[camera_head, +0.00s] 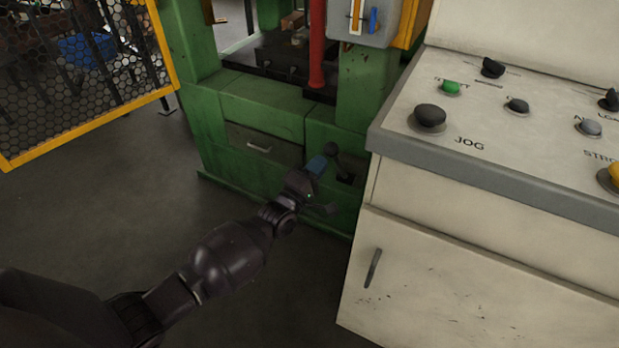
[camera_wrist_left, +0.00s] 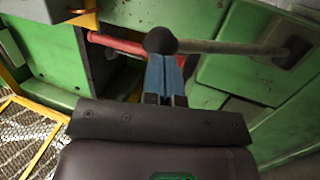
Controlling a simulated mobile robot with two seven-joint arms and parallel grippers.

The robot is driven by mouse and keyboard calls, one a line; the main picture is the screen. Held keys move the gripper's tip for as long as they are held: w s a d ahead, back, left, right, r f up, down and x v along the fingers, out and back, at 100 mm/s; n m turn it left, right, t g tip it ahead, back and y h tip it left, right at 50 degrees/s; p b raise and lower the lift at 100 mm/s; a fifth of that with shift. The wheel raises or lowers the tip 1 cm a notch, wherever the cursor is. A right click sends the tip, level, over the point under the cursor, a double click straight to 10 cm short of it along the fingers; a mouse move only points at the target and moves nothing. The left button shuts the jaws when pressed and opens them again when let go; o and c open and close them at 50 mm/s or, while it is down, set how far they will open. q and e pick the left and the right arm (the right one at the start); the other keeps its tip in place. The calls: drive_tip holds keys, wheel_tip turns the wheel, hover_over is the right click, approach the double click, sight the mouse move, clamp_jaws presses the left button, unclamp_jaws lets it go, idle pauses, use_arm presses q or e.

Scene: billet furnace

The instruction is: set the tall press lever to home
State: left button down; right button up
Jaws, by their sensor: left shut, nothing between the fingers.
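The press lever (camera_head: 331,148) has a dark round knob and stands at the front of the green press, above a dark slot plate. In the left wrist view its knob (camera_wrist_left: 160,40) is at the fingertips, and a long grey rod runs right from it to the dark plate. My left gripper (camera_head: 317,164) has blue fingers and is shut and empty, right at the knob. The fingers (camera_wrist_left: 165,76) also show closed together in the left wrist view. Whether they touch the knob cannot be told. My right gripper is not in view.
A cream control console (camera_head: 440,235) with knobs and buttons stands close on the right. The green press (camera_head: 265,100) has a red post (camera_head: 317,45). A yellow-framed mesh guard (camera_head: 85,80) is at the left. The dark floor at lower left is clear.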

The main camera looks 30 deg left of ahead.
use_arm(q)
drive_tip(key=shift+w+d+r, duration=0.1)
drive_tip(key=shift+w+r, duration=0.05)
drive_tip(key=shift+w, duration=0.3)
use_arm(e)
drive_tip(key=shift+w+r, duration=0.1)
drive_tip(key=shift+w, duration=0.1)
use_arm(q)
drive_tip(key=shift+w+r, duration=0.1)
drive_tip(key=shift+r, duration=0.05)
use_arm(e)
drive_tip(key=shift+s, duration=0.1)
